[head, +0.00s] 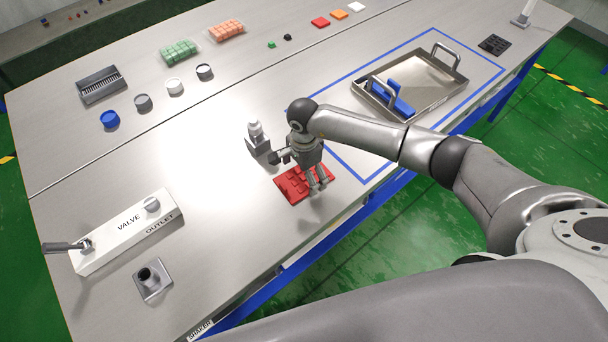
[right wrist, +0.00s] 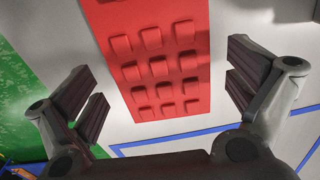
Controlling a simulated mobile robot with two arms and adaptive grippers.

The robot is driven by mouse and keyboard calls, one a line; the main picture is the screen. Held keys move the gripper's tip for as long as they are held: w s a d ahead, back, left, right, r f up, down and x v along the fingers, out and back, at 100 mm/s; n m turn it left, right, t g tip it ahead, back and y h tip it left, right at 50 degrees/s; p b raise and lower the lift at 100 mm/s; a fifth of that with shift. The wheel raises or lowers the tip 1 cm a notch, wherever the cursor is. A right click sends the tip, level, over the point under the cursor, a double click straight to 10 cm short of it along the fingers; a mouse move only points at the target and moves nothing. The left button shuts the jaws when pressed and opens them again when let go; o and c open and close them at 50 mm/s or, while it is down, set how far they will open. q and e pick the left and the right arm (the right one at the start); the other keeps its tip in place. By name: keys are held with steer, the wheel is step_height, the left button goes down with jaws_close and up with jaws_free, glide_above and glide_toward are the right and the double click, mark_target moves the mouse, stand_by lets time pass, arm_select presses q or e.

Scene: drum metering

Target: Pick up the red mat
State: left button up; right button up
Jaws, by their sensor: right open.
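The red mat (head: 292,187) lies flat on the grey table near its front edge, beside the blue taped outline. It has rows of raised square pads and shows large in the right wrist view (right wrist: 188,101). My right gripper (head: 318,184) is above the mat at its right part in the head view, hiding some of it. In the right wrist view the fingers of my right gripper (right wrist: 165,88) are spread wide, one on each side of the mat, with nothing held. My left gripper is not in view.
A small grey device (head: 257,140) stands just behind the mat. A metal tray (head: 440,84) with handles and a blue item is at the right. The white valve block (head: 126,231) is at the left. Bare table lies between the valve block and the mat.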

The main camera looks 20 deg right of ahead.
steer(key=c, duration=1.5)
